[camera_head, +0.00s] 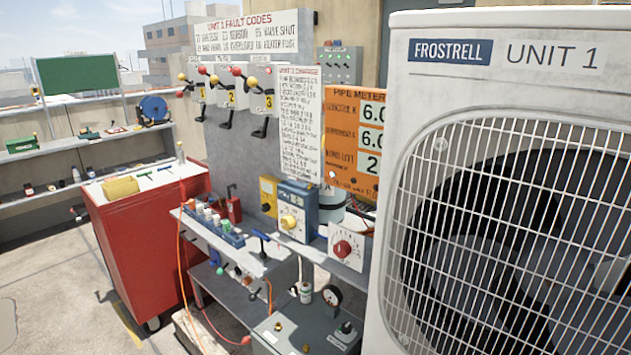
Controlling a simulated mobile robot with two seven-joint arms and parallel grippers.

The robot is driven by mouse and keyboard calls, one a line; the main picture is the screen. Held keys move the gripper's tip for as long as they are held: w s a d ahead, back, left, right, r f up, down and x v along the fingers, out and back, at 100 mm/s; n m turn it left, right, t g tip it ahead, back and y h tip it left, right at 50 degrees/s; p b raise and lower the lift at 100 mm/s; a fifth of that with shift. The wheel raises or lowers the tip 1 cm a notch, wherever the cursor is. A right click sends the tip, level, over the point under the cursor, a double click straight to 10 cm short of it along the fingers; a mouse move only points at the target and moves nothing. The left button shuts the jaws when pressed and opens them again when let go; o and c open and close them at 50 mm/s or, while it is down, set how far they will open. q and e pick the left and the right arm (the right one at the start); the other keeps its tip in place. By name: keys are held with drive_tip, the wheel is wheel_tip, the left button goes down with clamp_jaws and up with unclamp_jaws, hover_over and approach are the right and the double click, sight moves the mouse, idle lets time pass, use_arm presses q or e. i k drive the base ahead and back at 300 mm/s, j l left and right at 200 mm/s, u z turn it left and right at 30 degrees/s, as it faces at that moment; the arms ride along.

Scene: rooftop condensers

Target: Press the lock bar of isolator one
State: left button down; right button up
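Three isolators are mounted in a row on a grey panel (222,150) left of centre. Isolator one (200,93) is the leftmost and farthest, with a small yellow number plate. Isolator two (230,98) and isolator three (263,102) stand to its right, nearer to me. Each has levers with red and yellow ball knobs at its top and a black handle hanging below. At this size I cannot tell which part of isolator one is the lock bar or whether it is pressed. Neither of my grippers is clearly in view.
A red tool cabinet (140,240) stands in front and left of the panel. A bench (270,270) with meters, cables and valves lies below it. The large white condenser (400,110) fills the right side. Open floor (55,285) lies at the lower left.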

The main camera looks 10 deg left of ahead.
sight(180, 77)
drive_tip(key=i+j+z, duration=0.15)
drive_tip(key=j, duration=0.25)
drive_tip(key=i+j+z, duration=0.15)
drive_tip(key=j, duration=0.25)
drive_tip(key=i+j+z, duration=0.2)
drive_tip(key=j, duration=0.25)
drive_tip(key=j+z, duration=0.15)
drive_tip(key=j, duration=0.25)
drive_tip(key=i+j, duration=0.15)
drive_tip(key=j, duration=0.55)
drive_tip(key=i+j, duration=0.1)
drive_tip(key=j, duration=0.6)
drive_tip(key=i+j+z, duration=0.1)
drive_tip(key=j, duration=0.6)
drive_tip(key=i+j, duration=0.15)
drive_tip(key=j, duration=0.6)
drive_tip(key=i+j, duration=0.1)
drive_tip(key=j, duration=0.6)
drive_tip(key=z, duration=0.05)
